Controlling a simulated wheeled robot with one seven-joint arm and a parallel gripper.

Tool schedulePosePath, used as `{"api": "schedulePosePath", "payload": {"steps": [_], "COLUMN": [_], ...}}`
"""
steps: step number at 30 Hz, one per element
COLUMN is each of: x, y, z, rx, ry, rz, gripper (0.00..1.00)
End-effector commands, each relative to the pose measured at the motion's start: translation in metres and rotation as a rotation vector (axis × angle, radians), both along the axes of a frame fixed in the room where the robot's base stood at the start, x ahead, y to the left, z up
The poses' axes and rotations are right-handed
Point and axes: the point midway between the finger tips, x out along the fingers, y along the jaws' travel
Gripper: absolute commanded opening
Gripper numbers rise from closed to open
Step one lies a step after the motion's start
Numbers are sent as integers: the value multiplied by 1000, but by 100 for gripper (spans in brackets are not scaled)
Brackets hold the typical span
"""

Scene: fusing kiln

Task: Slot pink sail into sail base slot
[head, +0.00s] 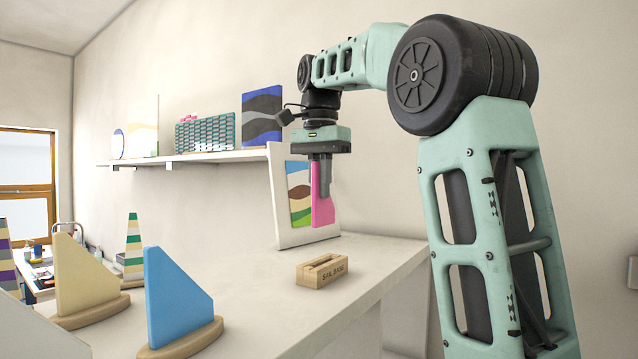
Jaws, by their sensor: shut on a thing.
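My gripper (323,188) points straight down above the back of the white counter. It is shut on the pink sail (324,212), a flat upright pink panel that hangs below and beside the fingers. The sail is apart from the base. The fingers hide part of the sail's upper area.
A white stand with a wavy coloured panel (299,190) is close behind the sail. A blue sail (172,295) and a cream sail (80,275) stand in wooden bases at the left. A wall shelf (200,157) holds several panels. The counter around the sail base is clear.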

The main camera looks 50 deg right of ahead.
Motion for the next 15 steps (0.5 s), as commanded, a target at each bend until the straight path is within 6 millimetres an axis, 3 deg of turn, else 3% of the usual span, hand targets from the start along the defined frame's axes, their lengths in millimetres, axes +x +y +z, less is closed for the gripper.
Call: {"api": "schedulePosePath", "payload": {"steps": [15], "x": [0], "y": [1], "z": [-29], "rx": [0], "ry": [0], "rz": [0], "gripper": [0]}}
